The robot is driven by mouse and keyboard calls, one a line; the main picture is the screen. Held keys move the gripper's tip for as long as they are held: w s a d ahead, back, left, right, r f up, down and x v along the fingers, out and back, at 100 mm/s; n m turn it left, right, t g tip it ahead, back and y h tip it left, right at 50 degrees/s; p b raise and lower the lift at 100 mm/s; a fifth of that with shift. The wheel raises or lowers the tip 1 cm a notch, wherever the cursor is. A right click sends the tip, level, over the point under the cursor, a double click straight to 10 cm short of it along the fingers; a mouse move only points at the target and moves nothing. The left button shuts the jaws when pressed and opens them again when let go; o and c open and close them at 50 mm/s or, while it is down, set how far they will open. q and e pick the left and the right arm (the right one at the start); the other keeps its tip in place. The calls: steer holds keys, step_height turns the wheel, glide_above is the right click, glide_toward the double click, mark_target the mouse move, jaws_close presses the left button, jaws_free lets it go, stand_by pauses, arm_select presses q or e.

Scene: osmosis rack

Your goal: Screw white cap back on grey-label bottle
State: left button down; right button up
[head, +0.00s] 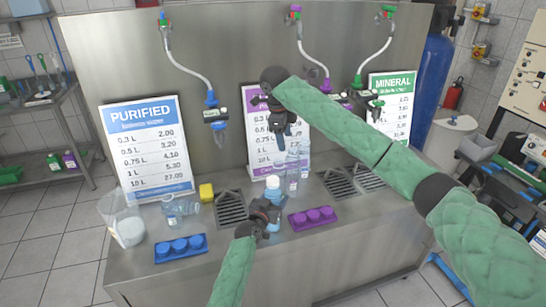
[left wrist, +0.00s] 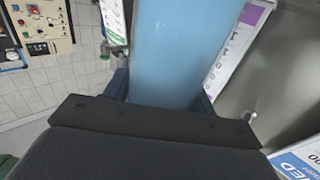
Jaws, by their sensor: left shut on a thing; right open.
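My left gripper (head: 268,211) is shut on a light-blue bottle (head: 273,193) and holds it upright at the counter's front. A white cap (head: 272,181) shows at the top of this bottle; I cannot tell how tightly it sits. The blue bottle (left wrist: 175,50) fills the space between the left fingers in the left wrist view. No grey label can be made out on it. My right gripper (head: 281,133) is open and empty, pointing down in front of the purple-headed sign, above and behind the held bottle, apart from it.
Clear bottles (head: 293,175) stand just right of the held bottle. Blue (head: 181,248) and purple (head: 312,218) cap trays sit on the counter (head: 233,246).

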steer(key=s+f+n, duration=0.1)
steer(key=n, duration=0.7)
steer(key=a+f+n+g, duration=0.1)
steer(key=f+n, duration=0.1)
steer(key=n, duration=0.7)
steer(key=s+f+n, duration=0.1)
steer(key=f+n, duration=0.1)
steer(key=n, duration=0.6)
steer(key=shift+s+a+f+n+y, duration=0.1)
steer(key=shift+s+a+n+y, duration=0.2)
steer(key=shift+s, duration=0.05)
steer(key=n, duration=0.5)
steer(key=shift+s+a+f+n+g, duration=0.2)
steer(key=shift+a+n+g, duration=0.1)
steer(key=shift+a, duration=0.1)
steer(key=n, duration=0.5)
steer(key=shift+s+a+n+y, duration=0.1)
steer(key=shift+a+n+y, duration=0.2)
steer(key=shift+y, duration=0.1)
steer(key=n, duration=0.5)
steer(key=shift+a+n, duration=0.25)
steer(key=shift+n, duration=0.15)
steer(key=n, duration=0.5)
